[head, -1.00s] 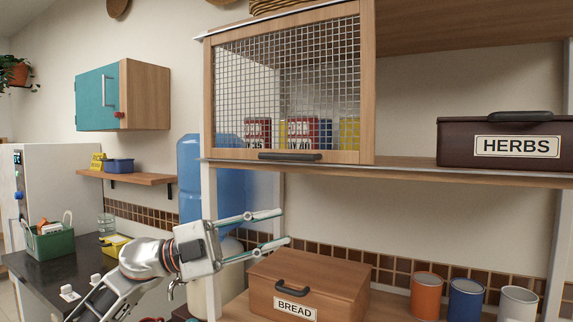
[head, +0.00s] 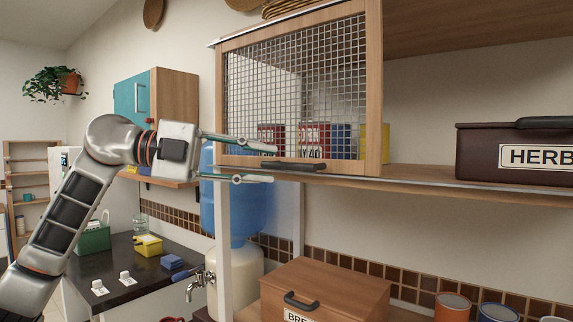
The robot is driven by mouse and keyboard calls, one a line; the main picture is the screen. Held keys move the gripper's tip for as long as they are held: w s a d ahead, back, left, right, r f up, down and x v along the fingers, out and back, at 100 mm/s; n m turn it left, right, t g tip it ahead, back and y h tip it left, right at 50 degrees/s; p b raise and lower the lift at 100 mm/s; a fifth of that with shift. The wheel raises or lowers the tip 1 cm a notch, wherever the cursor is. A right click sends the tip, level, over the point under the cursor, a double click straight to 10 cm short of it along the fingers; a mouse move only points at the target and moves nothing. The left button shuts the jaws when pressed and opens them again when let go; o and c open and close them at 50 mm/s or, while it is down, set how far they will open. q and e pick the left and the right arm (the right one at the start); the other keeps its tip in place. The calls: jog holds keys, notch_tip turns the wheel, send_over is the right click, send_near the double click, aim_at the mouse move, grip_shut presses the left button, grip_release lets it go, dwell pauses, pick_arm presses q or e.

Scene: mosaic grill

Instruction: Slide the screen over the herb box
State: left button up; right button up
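The screen (head: 300,85) is a wire-mesh panel in a wooden frame, in front of the left part of the upper shelf. A dark bar handle (head: 292,166) sits on its bottom rail. The dark brown herb box (head: 480,155), labelled HERBS with its right end cut off, stands on the shelf to the right, uncovered. My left gripper (head: 272,164) is open, its two fingers pointing right, at the handle's left end. One finger is above the handle's height and one below. Whether they touch it I cannot tell. My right gripper is not in view.
The upper shelf (head: 420,180) runs under the screen and herb box. Red, blue and yellow boxes show behind the mesh. Below are a wooden bread box (head: 335,290) and several cans.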

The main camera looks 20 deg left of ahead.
aim_at(280, 166)
pick_arm(q)
jog(key=shift+p+x, duration=0.3)
jog(key=shift+x, duration=2.15)
grip_shut()
